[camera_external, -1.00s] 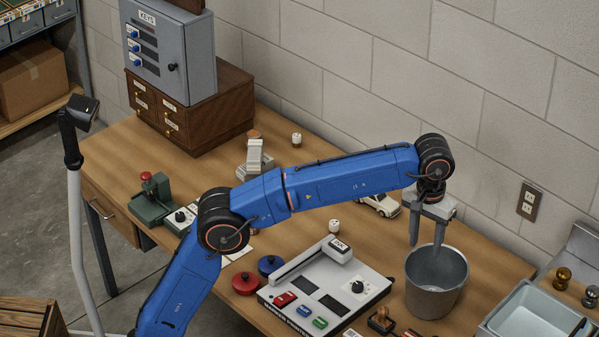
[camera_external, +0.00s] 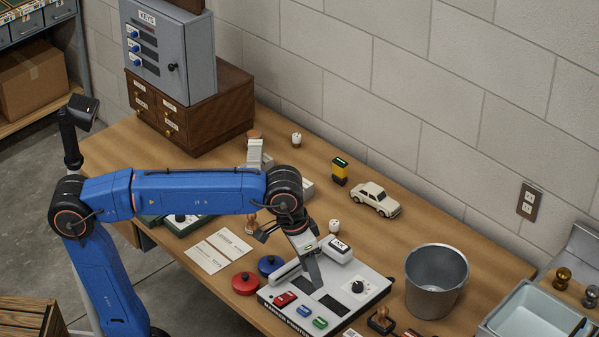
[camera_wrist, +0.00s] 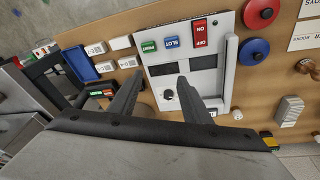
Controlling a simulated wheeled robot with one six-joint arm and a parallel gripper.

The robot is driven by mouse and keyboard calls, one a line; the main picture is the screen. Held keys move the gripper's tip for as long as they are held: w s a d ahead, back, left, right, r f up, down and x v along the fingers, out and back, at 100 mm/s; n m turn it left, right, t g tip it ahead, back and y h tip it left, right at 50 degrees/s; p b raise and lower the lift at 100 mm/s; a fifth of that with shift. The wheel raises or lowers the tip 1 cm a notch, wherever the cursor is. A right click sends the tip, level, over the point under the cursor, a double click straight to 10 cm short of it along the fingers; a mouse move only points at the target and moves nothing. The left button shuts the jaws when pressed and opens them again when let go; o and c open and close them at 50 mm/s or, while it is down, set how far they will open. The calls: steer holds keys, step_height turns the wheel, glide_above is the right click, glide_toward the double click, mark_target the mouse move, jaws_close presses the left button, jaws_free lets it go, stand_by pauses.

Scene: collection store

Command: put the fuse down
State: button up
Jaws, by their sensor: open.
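My gripper (camera_external: 313,270) hangs over the grey control panel (camera_external: 362,300) on the bench, fingers pointing down. In the wrist view the fingers (camera_wrist: 158,84) are spread apart with nothing between them, above the panel's face (camera_wrist: 215,85). I cannot tell for sure which thing is the fuse. A small white capped piece (camera_external: 333,226) stands on the bench behind the panel, and a similar one (camera_external: 297,139) stands further back. Part of the inside of the metal bucket (camera_external: 436,290) shows, but its bottom is hidden.
A toy car (camera_external: 375,199) and a yellow-black block (camera_external: 339,171) stand near the wall. A red disc (camera_external: 245,284) and a blue disc (camera_external: 270,264) lie left of the panel. A grey basin (camera_external: 530,318) is at the right. Bench between car and bucket is clear.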

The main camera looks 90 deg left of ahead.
steer(key=s+d+f+m+t, duration=0.2)
steer(key=s+f+m, duration=0.2)
steer(key=s+f, duration=1.6)
steer(key=s, duration=0.3)
steer(key=shift+s+f+m, duration=0.2)
steer(key=shift+m, duration=0.1)
